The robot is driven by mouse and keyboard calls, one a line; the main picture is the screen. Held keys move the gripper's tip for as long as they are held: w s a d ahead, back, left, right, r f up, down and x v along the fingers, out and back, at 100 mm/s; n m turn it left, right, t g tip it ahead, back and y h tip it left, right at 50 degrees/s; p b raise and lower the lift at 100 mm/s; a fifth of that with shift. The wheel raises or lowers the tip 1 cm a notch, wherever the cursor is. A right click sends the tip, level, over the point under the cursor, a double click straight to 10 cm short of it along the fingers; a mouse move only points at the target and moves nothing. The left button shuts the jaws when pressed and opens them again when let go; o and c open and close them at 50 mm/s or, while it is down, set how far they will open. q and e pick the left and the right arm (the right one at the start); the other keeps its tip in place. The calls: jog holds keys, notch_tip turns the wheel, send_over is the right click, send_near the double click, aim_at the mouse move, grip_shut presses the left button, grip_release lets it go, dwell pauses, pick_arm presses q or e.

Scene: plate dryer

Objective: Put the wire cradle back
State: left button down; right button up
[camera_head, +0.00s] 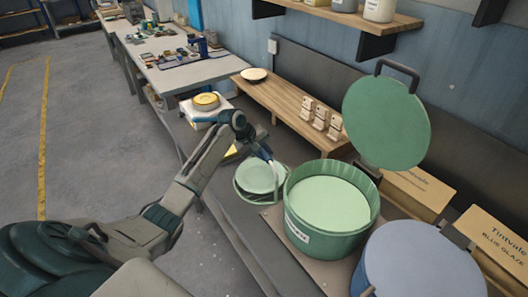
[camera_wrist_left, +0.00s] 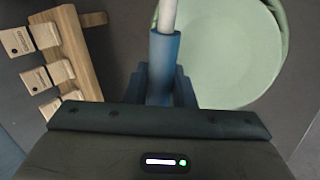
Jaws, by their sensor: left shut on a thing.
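My left gripper (camera_head: 268,155) is shut on the pale upright handle (camera_wrist_left: 168,14) of the wire cradle (camera_head: 237,189). The cradle sits left of the green glaze bucket (camera_head: 311,243), with a pale green plate (camera_head: 260,177) inside its ring. I cannot tell whether the cradle rests on the surface or hangs just above it. The bucket is uncovered and holds pale green glaze (camera_head: 329,202). In the left wrist view, a pale green round surface (camera_wrist_left: 225,55) lies beside the handle; whether it is plate or glaze is unclear. My right gripper is out of view.
The green lid (camera_head: 387,121) stands raised behind the bucket. A blue-lidded bucket (camera_head: 420,262) is at front right. Cardboard boxes (camera_head: 415,190) stand behind. A wooden bench (camera_head: 283,97) holds a plate (camera_head: 254,74) and three small wooden stands (camera_head: 320,120). A scale (camera_head: 207,116) is beyond the arm.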

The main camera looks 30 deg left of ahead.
pick_arm(q)
jog(key=c, duration=1.1)
grip_release()
jog(key=shift+c, duration=0.2)
jog(key=shift+s+f, duration=0.1)
